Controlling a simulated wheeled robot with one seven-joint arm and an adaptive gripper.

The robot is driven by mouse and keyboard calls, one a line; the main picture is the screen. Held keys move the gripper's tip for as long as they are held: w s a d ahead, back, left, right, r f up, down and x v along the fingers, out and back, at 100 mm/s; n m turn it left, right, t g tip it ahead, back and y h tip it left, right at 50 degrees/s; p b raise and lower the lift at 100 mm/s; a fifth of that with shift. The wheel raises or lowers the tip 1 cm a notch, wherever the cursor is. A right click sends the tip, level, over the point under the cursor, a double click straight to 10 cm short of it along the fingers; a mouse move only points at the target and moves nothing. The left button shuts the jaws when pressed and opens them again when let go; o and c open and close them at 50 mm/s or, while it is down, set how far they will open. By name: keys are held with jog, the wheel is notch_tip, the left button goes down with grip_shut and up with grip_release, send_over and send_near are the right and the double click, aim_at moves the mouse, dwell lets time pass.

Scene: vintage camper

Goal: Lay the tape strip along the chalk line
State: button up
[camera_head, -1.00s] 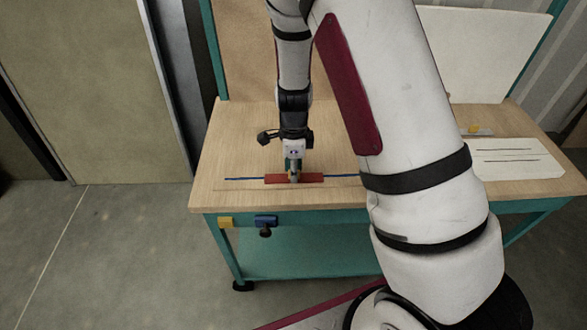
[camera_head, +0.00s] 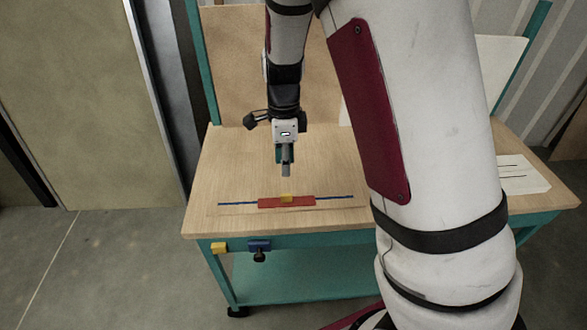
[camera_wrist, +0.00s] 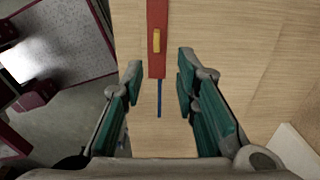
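The red strip (camera_head: 270,203), which I take as the tape strip, lies flat near the front edge of the workbench with a yellow tab (camera_head: 287,197) on its middle. A thin blue line (camera_head: 335,197), apparently the chalk line, shows at both ends of the strip and runs in line with it. In the wrist view the red strip (camera_wrist: 157,15) covers part of the blue line (camera_wrist: 159,98). My gripper (camera_head: 286,170) is above and behind the strip, apart from it. The wrist view shows my gripper's fingers (camera_wrist: 159,78) spread with nothing between them.
The wooden benchtop (camera_head: 225,165) is mostly clear around the strip. A white sheet with dark lines (camera_head: 522,174) lies at the right. My arm hides part of the bench.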

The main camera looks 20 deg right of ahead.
jog(key=s+r+n+t+y, duration=0.1)
jog(key=s+r+n+t, duration=0.2)
jog(key=s+r+n, duration=1.4)
jog(key=s+r+n+t+h, duration=0.1)
jog(key=s+n, duration=0.3)
jog(key=s, duration=0.4)
jog(key=shift+d+r+n, duration=0.2)
jog(key=shift+r+n, duration=0.1)
jog(key=shift+r, duration=0.6)
